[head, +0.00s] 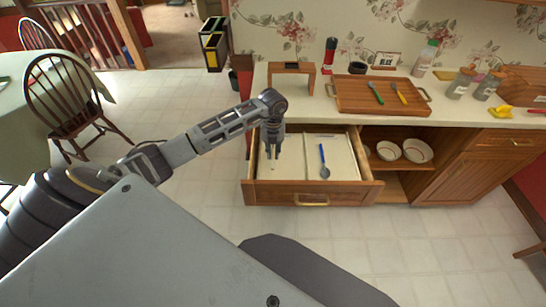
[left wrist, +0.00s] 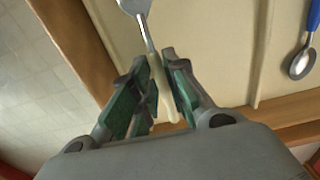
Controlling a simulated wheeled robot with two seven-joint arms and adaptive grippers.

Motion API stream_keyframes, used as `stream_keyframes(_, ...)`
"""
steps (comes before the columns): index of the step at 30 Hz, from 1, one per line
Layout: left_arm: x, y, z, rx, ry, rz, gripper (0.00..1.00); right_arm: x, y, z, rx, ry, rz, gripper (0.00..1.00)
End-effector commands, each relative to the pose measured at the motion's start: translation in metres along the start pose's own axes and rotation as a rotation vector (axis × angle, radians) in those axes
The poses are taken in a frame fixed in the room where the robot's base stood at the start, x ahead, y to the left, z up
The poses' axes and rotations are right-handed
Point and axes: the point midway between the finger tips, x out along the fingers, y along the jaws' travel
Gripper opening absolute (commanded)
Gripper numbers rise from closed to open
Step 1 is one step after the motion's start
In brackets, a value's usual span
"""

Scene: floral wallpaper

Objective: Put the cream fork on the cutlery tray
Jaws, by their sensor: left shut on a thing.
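My left gripper (head: 273,154) points down into the left part of the open drawer (head: 312,191). In the left wrist view its green-padded fingers (left wrist: 150,88) are shut on the cream handle of the cream fork (left wrist: 162,92). The fork's metal end (left wrist: 138,8) reaches away from the fingers and is cut off by the top edge. In the head view the fork is too small and hidden to make out well. The wooden cutlery tray (head: 347,104) sits on the counter, with a green-handled piece (head: 377,93) and a yellow-handled piece (head: 399,93) on it. My right gripper is out of view.
A blue-handled spoon (head: 323,162) lies in the drawer's right compartment, past a divider. A wooden stand (head: 291,69), red bottle (head: 329,55) and dark bowl (head: 357,68) stand near the tray. Jars (head: 461,82) stand to its right. Bowls (head: 417,151) sit in the open cabinet.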

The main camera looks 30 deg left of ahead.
Motion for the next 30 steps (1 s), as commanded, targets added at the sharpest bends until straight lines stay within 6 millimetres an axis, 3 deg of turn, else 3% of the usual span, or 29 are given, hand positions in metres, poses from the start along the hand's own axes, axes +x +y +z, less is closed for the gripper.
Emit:
stream_keyframes(11,0.034,0.000,-0.001,0.001,0.002,0.000,0.00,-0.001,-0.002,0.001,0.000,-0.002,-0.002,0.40)
stream_keyframes(26,0.039,0.000,-0.001,0.001,0.001,0.001,0.00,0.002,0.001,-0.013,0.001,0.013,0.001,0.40)
stream_keyframes(27,0.039,0.000,-0.001,0.001,0.001,0.001,0.20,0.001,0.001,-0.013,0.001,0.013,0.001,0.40)
stream_keyframes(30,0.038,0.000,-0.001,0.001,0.001,0.001,0.33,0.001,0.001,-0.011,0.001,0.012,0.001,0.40)
